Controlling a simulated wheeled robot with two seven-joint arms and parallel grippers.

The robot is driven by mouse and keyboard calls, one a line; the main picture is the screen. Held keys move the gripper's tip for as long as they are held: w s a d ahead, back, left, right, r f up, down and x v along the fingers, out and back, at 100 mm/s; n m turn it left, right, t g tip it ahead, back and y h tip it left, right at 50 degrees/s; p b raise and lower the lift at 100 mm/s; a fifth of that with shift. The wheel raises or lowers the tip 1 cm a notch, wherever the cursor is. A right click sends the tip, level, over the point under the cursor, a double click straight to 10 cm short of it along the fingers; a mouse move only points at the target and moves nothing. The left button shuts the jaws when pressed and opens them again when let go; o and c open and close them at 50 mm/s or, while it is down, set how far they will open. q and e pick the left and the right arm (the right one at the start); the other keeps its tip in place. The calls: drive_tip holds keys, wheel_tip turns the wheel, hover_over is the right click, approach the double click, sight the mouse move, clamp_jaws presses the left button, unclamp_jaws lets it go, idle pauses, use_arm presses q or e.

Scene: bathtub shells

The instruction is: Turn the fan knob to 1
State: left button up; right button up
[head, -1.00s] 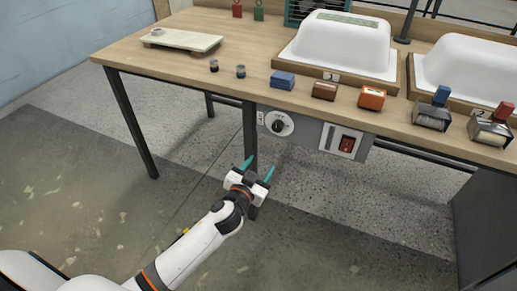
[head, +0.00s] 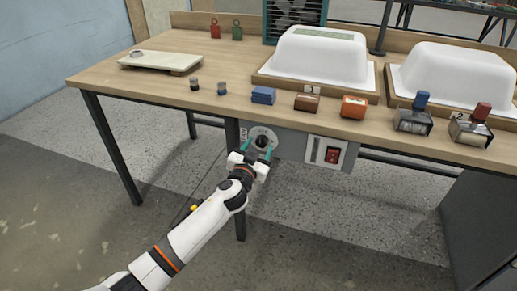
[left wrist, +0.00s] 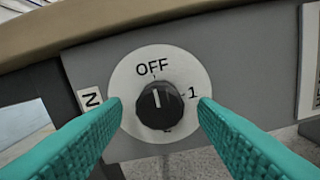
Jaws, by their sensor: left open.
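The fan knob (left wrist: 159,104) is a black dial with a white pointer line on a round white plate (left wrist: 138,69). In the left wrist view, OFF is printed above it and 1 to its right. The pointer line points up, towards OFF. In the head view the knob (head: 262,141) is on the grey panel under the table's front edge. My left gripper (head: 256,155) is open in front of it. In the left wrist view its teal fingers (left wrist: 159,118) lie either side of the knob, with visible gaps. My right gripper is out of view.
A red rocker switch (head: 332,155) is on the panel to the right of the knob. The wooden table (head: 150,90) above carries white tub shells (head: 318,56), small blocks, stamps and weights. A fan grille (head: 294,14) stands at the back.

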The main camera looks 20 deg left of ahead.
use_arm(q)
drive_tip(key=shift+w, duration=0.25)
drive_tip(key=c, duration=1)
